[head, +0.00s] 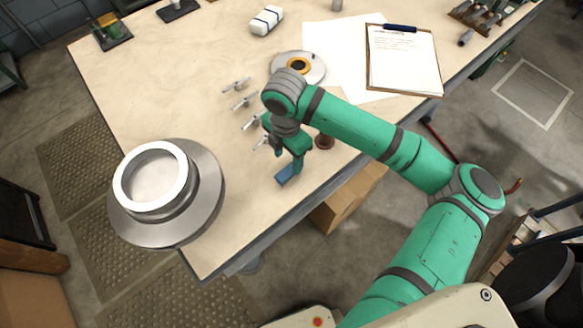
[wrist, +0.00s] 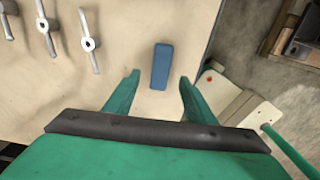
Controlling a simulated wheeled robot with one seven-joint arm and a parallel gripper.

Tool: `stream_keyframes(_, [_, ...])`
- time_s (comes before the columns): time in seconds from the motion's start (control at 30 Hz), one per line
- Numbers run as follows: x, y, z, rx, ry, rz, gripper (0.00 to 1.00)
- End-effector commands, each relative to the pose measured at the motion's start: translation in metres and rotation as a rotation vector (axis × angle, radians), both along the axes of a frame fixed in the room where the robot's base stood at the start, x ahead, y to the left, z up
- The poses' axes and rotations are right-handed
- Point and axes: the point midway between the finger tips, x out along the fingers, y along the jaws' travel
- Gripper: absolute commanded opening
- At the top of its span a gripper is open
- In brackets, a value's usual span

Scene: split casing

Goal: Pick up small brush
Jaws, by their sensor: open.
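A small blue block-shaped thing (head: 285,177) lies on the worktable near its front edge; it may be the small brush, but no bristles show. In the wrist view the blue thing (wrist: 161,66) lies flat, a little beyond the fingertips and roughly centred between them. My green gripper (head: 296,160) is just above it in the head view and hides part of it. In the wrist view my gripper (wrist: 158,78) is open, with nothing between its fingers.
Several metal wing-handled pieces (head: 241,102) lie left of my gripper. A large metal flanged ring (head: 205,200) stands at the left. A brown knob-like piece (head: 325,141) stands close right of my gripper. A clipboard (head: 403,62) lies farther back.

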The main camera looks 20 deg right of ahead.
Motion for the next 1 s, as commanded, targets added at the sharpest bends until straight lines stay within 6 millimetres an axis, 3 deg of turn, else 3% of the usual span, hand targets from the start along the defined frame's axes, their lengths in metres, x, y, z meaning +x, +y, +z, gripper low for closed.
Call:
stream_keyframes(0.5, [0.001, -0.005, -0.053, 0.001, 0.000, -0.006, 0.50])
stream_keyframes(0.77, [0.001, -0.005, -0.055, 0.000, 0.000, -0.005, 0.50])
stream_keyframes(0.97, [0.001, -0.005, -0.055, 0.000, 0.000, -0.005, 0.05])
stream_keyframes(1.0, [0.001, -0.005, -0.055, 0.000, 0.000, -0.005, 0.05])
